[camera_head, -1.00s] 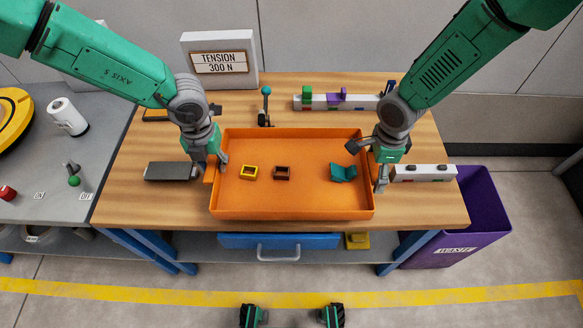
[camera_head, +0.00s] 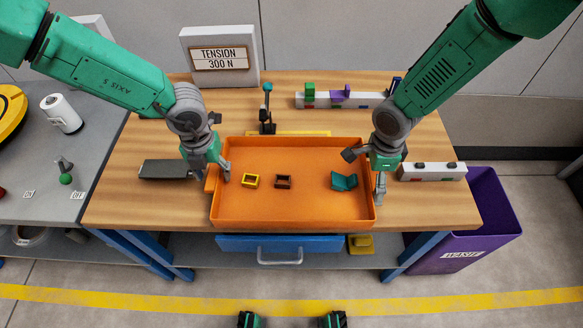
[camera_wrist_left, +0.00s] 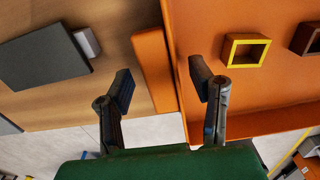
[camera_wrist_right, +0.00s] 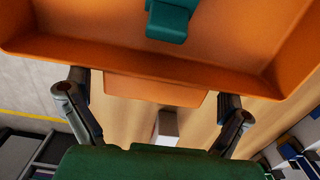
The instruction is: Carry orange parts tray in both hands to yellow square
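The orange parts tray (camera_head: 300,219) is near the front of the wooden table, with a yellow box (camera_head: 250,181), a brown box (camera_head: 283,182) and a teal part (camera_head: 344,181) inside. A yellow strip (camera_head: 290,133) shows behind its back edge; it may be part of the yellow square, and the rest is hidden. My left gripper (camera_head: 220,170) is at the tray's left side. Its fingers (camera_wrist_left: 162,85) stand apart across the tab and wall. My right gripper (camera_head: 370,175) is at the right side. Its fingers (camera_wrist_right: 155,100) are spread around the tab. I cannot tell whether the tray is raised.
A lever (camera_head: 267,110) stands behind the tray. A dark block (camera_head: 165,169) lies left, a white bar (camera_head: 432,171) right, and a rack with coloured parts (camera_head: 345,100) behind. A purple waste bin (camera_head: 470,235) is beside the table (camera_head: 430,205).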

